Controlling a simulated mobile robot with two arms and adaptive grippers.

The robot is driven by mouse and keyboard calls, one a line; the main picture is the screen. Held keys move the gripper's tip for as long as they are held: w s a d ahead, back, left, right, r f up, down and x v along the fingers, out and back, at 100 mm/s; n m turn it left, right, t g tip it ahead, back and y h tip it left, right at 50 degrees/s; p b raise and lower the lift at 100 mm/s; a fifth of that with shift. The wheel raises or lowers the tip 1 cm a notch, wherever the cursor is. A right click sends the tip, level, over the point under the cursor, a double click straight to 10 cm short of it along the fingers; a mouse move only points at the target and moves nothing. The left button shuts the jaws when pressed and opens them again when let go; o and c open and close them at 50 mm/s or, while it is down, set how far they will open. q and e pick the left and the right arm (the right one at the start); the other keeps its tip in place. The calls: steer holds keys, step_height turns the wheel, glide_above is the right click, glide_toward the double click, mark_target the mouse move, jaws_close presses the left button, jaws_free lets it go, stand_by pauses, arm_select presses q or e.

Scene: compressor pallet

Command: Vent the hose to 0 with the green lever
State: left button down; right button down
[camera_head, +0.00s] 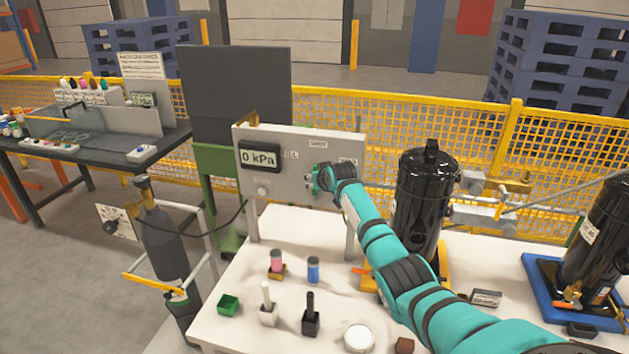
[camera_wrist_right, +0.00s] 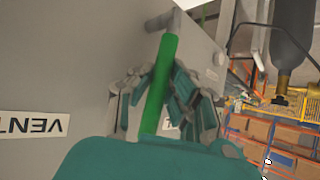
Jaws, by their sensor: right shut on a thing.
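The grey valve panel (camera_head: 300,139) stands at the back of the white table. Its display (camera_head: 260,157) reads 0 kPa. A SHUT label (camera_head: 318,144) is at the top, and a label at the right is partly covered by my arm. My right gripper (camera_head: 316,181) is in front of the panel's right part. In the right wrist view the green lever (camera_wrist_right: 160,85) runs between the fingers of my right gripper (camera_wrist_right: 158,92), which is shut on it. The VENT label (camera_wrist_right: 32,124) is at the left there. My left gripper is out of view.
A black hose (camera_head: 222,224) runs between a grey gas cylinder (camera_head: 167,240) and the panel. Two black compressors (camera_head: 424,200) (camera_head: 598,235) stand right of my arm.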

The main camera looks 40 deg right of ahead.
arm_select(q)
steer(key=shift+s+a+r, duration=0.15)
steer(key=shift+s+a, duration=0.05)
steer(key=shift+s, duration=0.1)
arm_select(e)
steer(key=shift+f, duration=0.1)
steer(key=c, duration=1.2)
jaws_free()
steer(key=shift+c, duration=0.2)
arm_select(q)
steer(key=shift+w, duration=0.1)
arm_select(e)
steer(key=shift+r, duration=0.2)
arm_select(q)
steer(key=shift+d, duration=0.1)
arm_select(e)
steer(key=v, duration=1.2)
